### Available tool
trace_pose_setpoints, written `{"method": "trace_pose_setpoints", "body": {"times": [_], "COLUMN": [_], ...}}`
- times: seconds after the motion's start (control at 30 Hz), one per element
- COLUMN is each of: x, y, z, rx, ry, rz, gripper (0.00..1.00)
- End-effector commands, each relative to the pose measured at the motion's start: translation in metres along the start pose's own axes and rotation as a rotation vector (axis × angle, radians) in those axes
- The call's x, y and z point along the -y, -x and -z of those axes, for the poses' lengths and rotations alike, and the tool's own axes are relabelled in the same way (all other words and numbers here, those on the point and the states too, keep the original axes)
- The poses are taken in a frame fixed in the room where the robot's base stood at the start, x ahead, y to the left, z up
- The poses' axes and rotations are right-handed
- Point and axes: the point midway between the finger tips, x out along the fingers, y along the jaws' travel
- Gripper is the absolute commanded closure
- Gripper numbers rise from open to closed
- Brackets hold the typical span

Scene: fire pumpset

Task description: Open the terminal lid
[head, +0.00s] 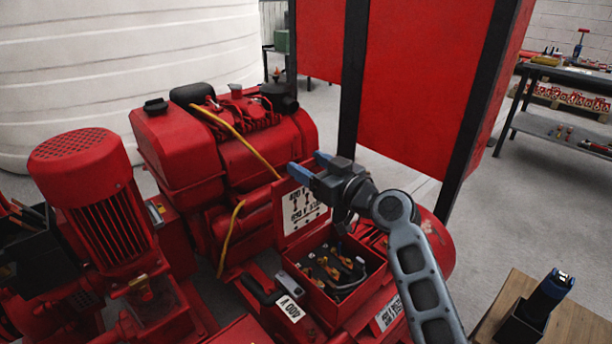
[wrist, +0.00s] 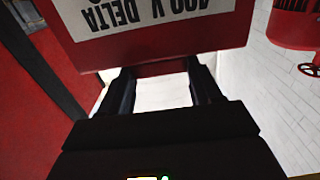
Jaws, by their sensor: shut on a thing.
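The terminal lid (head: 301,206) is a red plate with a white label of black print. It stands raised, roughly upright, at the back edge of the open red terminal box (head: 322,301). Terminals and wires show inside the box. My gripper (head: 308,166) is at the lid's upper edge, shut on it. In the wrist view the lid (wrist: 160,52) fills the upper middle, its label reading "400 V DELTA" upside down. The fingers of my gripper (wrist: 160,78) meet its edge there. The exact finger contact is partly hidden.
A red engine (head: 235,140) with yellow cables stands behind the box, and a red motor (head: 85,180) at left. A red panel (head: 425,85) on black posts stands close behind my arm. A wooden table (head: 580,325) is at lower right; floor is clear beyond it.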

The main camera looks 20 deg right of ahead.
Motion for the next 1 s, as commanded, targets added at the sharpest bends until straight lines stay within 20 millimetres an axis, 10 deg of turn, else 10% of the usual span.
{"method": "trace_pose_setpoints", "body": {"times": [0.4, 0.43, 0.7, 1.0], "x": [-0.0017, -0.0017, -0.0006, -0.0004], "y": [0.0036, 0.0036, 0.0030, 0.0082], "z": [-0.0016, -0.0016, -0.0008, -0.0012], "rx": [-0.006, -0.006, -0.008, -0.008], "ry": [0.000, 0.000, 0.000, 0.000], "rz": [-0.003, -0.003, -0.001, -0.001], "gripper": [0.91, 0.34, 0.11, 0.11]}}
